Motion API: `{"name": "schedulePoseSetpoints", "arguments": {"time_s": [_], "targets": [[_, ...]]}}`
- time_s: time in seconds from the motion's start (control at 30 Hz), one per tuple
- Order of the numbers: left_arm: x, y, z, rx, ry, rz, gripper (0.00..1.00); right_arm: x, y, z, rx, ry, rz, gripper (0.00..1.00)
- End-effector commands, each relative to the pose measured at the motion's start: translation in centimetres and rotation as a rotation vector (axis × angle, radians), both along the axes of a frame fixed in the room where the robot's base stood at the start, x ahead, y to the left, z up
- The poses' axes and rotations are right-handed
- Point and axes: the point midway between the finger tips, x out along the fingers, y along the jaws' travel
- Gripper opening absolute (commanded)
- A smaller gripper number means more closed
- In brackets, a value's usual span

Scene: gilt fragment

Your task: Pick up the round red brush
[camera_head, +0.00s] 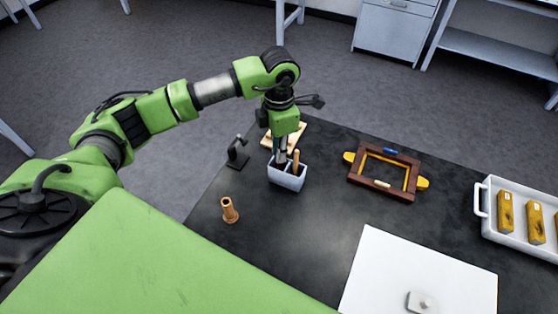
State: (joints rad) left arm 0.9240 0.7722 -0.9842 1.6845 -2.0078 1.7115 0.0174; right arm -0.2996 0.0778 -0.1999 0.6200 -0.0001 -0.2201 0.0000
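A small grey-white holder (287,179) stands near the far left part of the dark table. A brown wooden handle (296,158) sticks up from it on the right side. No round red brush can be made out; whether this handle belongs to it I cannot tell. My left gripper (281,160) points down at the left part of the holder, its fingertips at or just inside the opening. The fingers look close together, but whether they are shut on something is too small to see. My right gripper is not in view.
A wooden frame with yellow clamps (353,176) lies right of the holder. A brown cone-shaped piece (229,210) and a dark stand (237,153) are to the left. A white tray with gold blocks (488,222) is far right; a white board (385,275) lies in front.

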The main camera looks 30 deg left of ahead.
Motion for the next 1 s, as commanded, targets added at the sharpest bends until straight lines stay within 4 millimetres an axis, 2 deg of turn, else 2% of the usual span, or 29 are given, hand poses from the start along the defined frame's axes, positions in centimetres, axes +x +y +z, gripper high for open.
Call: {"name": "schedulePoseSetpoints", "arguments": {"time_s": [0.47, 0.57, 0.8, 1.0], "targets": [[0.1, 0.0, 0.6, -0.001, -0.003, 0.000, 0.00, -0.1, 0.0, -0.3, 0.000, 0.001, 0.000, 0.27], [0.2, 0.0, 1.9, -0.001, -0.006, 0.001, 0.00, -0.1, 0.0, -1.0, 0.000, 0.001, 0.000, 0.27], [0.2, 0.0, 6.8, -0.001, -0.007, 0.001, 0.00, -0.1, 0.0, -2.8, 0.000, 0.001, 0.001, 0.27], [0.1, 0.0, 9.5, -0.001, -0.003, 0.000, 0.00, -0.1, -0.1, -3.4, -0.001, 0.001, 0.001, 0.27]]}}
